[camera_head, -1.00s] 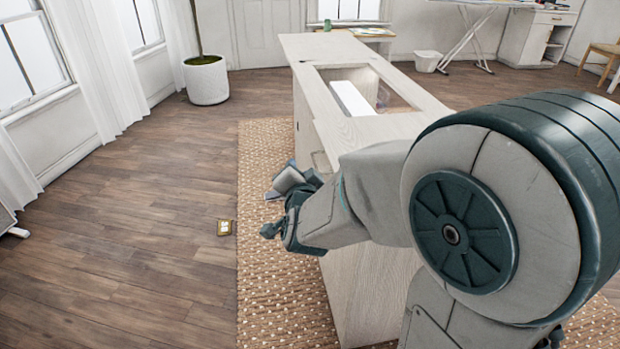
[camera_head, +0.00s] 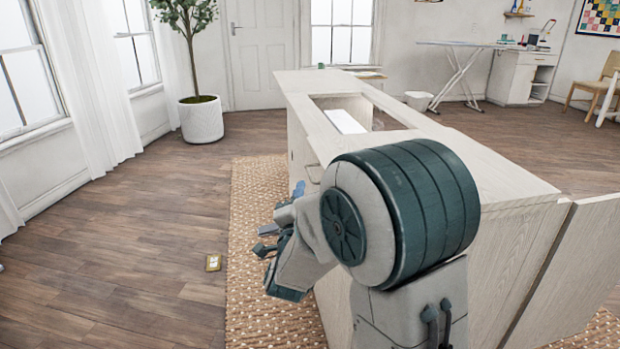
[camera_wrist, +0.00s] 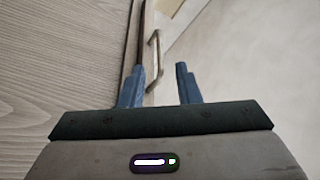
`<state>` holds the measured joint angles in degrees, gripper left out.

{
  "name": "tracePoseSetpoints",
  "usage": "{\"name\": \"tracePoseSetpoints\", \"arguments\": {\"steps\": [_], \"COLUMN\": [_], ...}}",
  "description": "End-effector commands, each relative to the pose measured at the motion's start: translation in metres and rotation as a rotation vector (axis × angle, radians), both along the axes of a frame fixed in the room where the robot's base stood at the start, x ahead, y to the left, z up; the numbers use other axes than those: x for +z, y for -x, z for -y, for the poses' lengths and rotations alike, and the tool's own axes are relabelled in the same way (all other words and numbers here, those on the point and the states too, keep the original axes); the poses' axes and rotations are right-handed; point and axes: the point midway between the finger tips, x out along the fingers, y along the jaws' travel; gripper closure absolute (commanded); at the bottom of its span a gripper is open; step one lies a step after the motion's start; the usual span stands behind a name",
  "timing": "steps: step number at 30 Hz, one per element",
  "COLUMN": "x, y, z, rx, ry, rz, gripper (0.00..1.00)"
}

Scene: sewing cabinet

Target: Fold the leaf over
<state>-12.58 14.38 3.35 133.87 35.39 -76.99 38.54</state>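The pale wood sewing cabinet (camera_head: 500,170) stands on a rug. A flat wood panel (camera_head: 580,265), which looks like the leaf, hangs down at its near right end, at an angle to the cabinet side. My gripper (camera_head: 282,212) is at the cabinet's left side, away from that panel, partly hidden by my own arm. In the wrist view my gripper (camera_wrist: 162,75) shows two blue fingers apart with nothing held between them. A metal bar handle (camera_wrist: 154,52) lies just beyond the fingers; contact is not clear. Wood grain (camera_wrist: 60,70) fills the left of that view.
The cabinet top has an opening with a white object (camera_head: 346,121) inside. A woven rug (camera_head: 255,200) surrounds the cabinet. A potted tree (camera_head: 201,120) stands behind; the left floor is mostly clear.

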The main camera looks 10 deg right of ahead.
Motion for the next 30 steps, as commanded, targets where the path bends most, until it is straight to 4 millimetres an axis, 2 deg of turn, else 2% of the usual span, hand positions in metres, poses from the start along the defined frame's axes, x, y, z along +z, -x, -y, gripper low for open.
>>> {"name": "tracePoseSetpoints", "arguments": {"steps": [6,12,24,25,28,30], "x": [0.008,0.014,0.017,0.017,0.017,0.017], "y": [-0.042,-0.064,-0.072,-0.072,-0.072,-0.072], "z": [0.016,0.024,0.026,0.026,0.026,0.026], "rx": [-0.002,-0.001,0.000,0.000,0.000,0.000], "ry": [0.000,0.000,0.000,0.000,0.000,0.000], "rz": [0.000,0.000,-0.001,-0.001,-0.001,-0.001], "gripper": [0.70,0.70,0.70,0.73,1.00,1.00]}}
